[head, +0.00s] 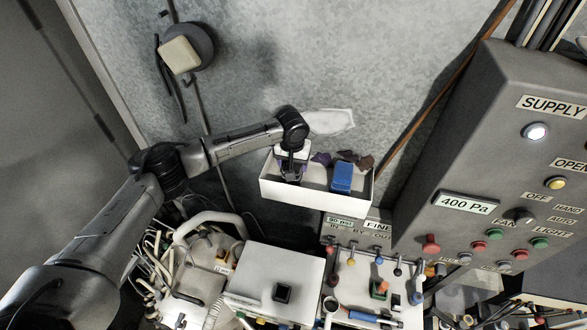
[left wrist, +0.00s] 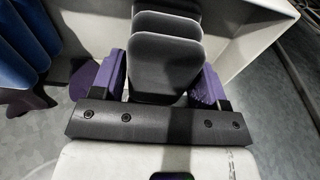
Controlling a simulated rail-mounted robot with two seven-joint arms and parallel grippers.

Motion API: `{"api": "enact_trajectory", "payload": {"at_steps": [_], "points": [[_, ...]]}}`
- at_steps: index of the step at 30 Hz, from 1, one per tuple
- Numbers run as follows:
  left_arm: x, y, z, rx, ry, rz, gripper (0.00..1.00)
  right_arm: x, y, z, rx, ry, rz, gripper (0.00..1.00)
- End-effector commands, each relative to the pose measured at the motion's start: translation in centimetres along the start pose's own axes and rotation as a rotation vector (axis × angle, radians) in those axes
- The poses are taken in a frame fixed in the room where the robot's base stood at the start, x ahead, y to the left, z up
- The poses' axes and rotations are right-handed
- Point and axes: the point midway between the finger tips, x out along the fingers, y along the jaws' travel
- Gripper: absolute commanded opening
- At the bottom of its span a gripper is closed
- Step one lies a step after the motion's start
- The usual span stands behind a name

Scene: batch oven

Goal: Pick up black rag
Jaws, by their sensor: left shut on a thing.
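My left gripper (head: 290,174) reaches down into the left end of a white open bin (head: 312,200) in the head view. In the left wrist view its purple fingers stand on both sides of the black rag (left wrist: 165,68), which shows as dark grey, upright folded layers. The gripper is shut on it. The rag is still between the bin's walls. In the head view the gripper and wrist mostly hide the rag. My right gripper is not in view.
Blue folded rags (head: 342,177) stand in the bin to the right, with purple (head: 321,158) and brown (head: 365,163) pieces near the back wall. A control panel (head: 500,170) rises at right. Valves and a white box (head: 275,280) lie in front. A grey wall is behind.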

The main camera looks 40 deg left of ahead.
Motion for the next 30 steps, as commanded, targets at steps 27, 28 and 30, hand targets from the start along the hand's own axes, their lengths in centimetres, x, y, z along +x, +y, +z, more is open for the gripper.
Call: {"api": "enact_trajectory", "payload": {"at_steps": [27,28,30], "points": [[-7.0,0.1,-0.9,0.000,0.003,0.002,0.44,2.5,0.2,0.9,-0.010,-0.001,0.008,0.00],[-7.5,0.1,-1.0,0.000,0.002,0.002,0.44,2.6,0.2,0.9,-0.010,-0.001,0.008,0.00],[-8.5,0.1,-1.1,0.000,0.003,0.003,0.44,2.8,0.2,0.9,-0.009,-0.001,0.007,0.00]]}}
